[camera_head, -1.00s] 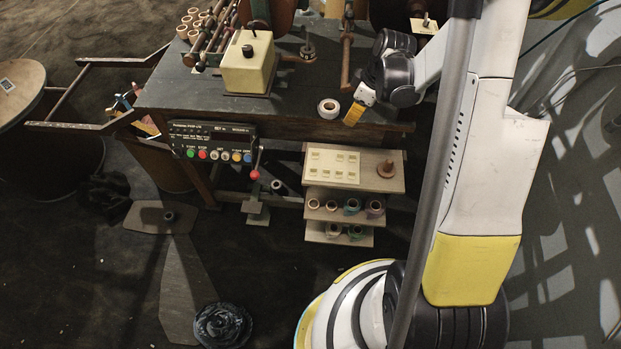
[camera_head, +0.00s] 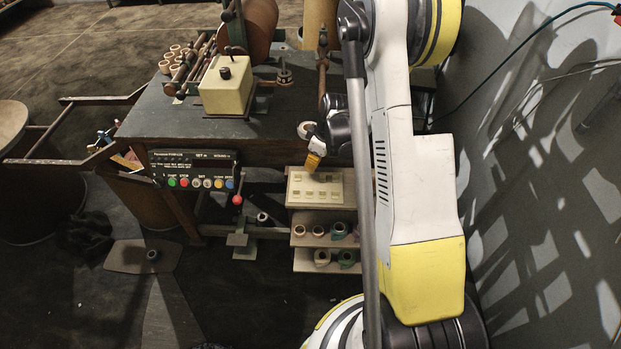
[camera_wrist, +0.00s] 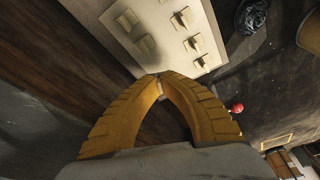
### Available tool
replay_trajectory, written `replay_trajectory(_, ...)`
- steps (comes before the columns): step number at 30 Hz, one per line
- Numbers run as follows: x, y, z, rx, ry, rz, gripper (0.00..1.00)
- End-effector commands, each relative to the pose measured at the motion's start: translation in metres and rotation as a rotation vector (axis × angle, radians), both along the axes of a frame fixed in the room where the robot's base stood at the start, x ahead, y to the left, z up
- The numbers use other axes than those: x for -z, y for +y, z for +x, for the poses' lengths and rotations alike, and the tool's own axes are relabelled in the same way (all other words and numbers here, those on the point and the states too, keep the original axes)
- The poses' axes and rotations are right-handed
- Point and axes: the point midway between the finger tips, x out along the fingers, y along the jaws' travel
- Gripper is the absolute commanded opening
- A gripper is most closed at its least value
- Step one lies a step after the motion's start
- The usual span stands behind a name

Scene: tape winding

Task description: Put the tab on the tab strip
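A cream board (camera_head: 294,199) with several small pale tabs lies on the top shelf below the table's front edge. It also shows in the wrist view (camera_wrist: 115,12), where the tabs stand in rows. I cannot tell whether this board is the tab strip; no other strip is clear. My gripper (camera_head: 311,166) has yellow fingers and hangs over the board's back edge, pointing down. In the wrist view my gripper (camera_wrist: 157,80) has its fingertips together at the board's near edge. A small pale piece (camera_wrist: 160,90) shows between the tips, apparently a tab, mostly hidden by the fingers.
The dark worktable (camera_head: 150,124) carries a cream block (camera_head: 226,88) and a winding machine. A white tape roll (camera_head: 303,128) sits at its front edge beside my gripper. A control panel (camera_head: 195,170) hangs on the front. Lower shelves (camera_head: 300,240) hold several rolls.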

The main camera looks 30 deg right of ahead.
Motion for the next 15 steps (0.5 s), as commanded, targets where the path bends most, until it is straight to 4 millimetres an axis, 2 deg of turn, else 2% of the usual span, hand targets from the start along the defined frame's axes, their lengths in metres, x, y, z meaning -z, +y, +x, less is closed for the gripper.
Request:
replay_trajectory(4,0.010,0.002,0.002,0.001,0.000,0.000,0.00)
replay_trajectory(10,0.041,0.002,0.002,0.001,0.000,-0.001,0.00)
replay_trajectory(15,0.041,0.002,0.002,0.001,0.000,-0.001,0.00)
